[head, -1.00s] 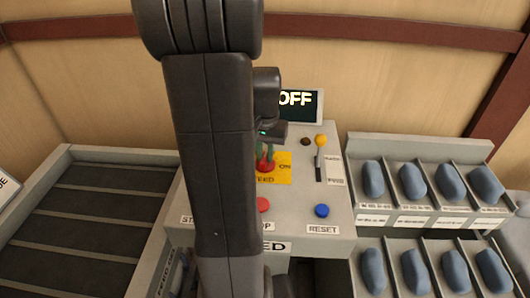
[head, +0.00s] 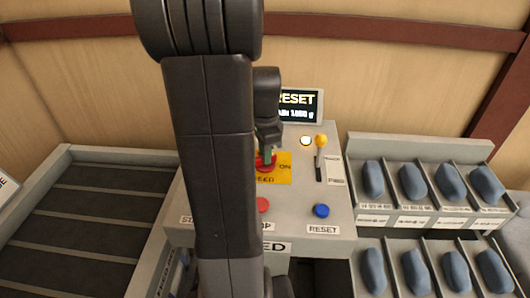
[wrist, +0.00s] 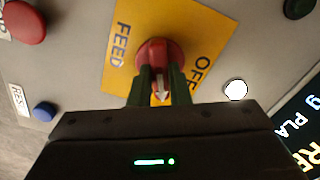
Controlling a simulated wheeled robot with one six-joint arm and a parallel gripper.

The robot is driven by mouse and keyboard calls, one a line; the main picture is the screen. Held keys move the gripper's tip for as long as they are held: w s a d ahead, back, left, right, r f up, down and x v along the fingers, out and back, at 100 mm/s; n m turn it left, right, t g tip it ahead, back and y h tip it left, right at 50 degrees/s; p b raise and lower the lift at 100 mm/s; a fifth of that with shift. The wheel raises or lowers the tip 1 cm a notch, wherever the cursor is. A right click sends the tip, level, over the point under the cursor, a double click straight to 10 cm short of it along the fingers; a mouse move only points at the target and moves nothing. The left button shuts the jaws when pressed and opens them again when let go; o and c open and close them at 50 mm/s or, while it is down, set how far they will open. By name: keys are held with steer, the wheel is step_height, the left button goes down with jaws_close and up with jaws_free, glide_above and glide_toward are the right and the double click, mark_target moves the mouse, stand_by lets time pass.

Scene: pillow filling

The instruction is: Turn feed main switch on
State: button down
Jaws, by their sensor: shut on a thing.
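The feed main switch is a red rotary knob (head: 262,167) on a yellow plate (head: 283,178) on the grey console. My gripper (head: 266,157) is shut on the knob from above. In the wrist view its two dark green fingers (wrist: 161,88) sit on either side of the red knob (wrist: 157,53). A white arrow on the knob points down in that view, away from the OFF word. In the head view, ON is printed on the plate's right side. The display (head: 298,105) reads RESET, its left edge hidden by my arm.
A red button (head: 263,205) and a blue RESET button (head: 321,210) are in front. Pillow racks (head: 425,220) are at right, a conveyor (head: 70,230) at left.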

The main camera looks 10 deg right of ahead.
steer(key=m, duration=0.5)
stand_by(0.8)
steer(key=c, duration=1.4)
jaws_free()
steer(key=shift+o, duration=0.2)
step_height(320, 180, up, 14)
steer(key=shift+b, duration=0.4)
steer(key=shift+f, duration=0.1)
step_height(320, 180, down, 14)
steer(key=shift+r+p, duration=0.1)
steer(key=shift+p, duration=0.3)
